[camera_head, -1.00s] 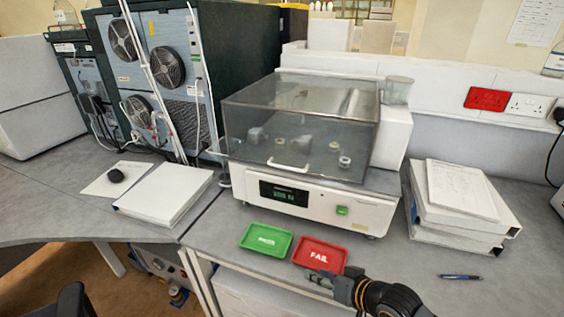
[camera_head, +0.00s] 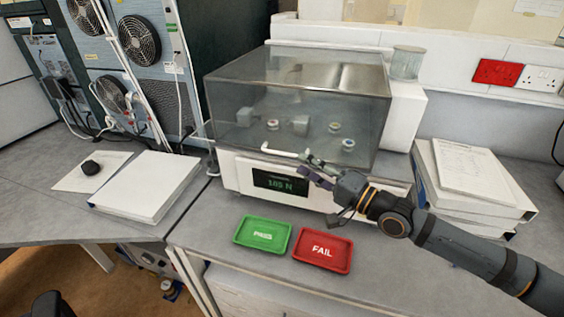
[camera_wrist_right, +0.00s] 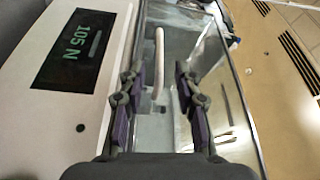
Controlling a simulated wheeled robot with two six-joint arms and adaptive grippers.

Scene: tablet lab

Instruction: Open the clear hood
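The clear hood (camera_head: 245,75) sits shut over the white tester (camera_head: 235,172), with parts visible through it. Its white bar handle (camera_head: 278,152) is at the bottom of the front face. My right gripper (camera_head: 308,163) is at the right end of this handle. In the right wrist view the gripper (camera_wrist_right: 155,74) is open, and the handle (camera_wrist_right: 159,50) lies between its two fingers, with gaps on both sides. My left gripper is not in view.
A green PASS tray (camera_head: 263,248) and a red FAIL tray (camera_head: 322,265) lie on the bench in front of the tester. Binders (camera_head: 470,215) are stacked at right. A white binder (camera_head: 140,200) lies at left.

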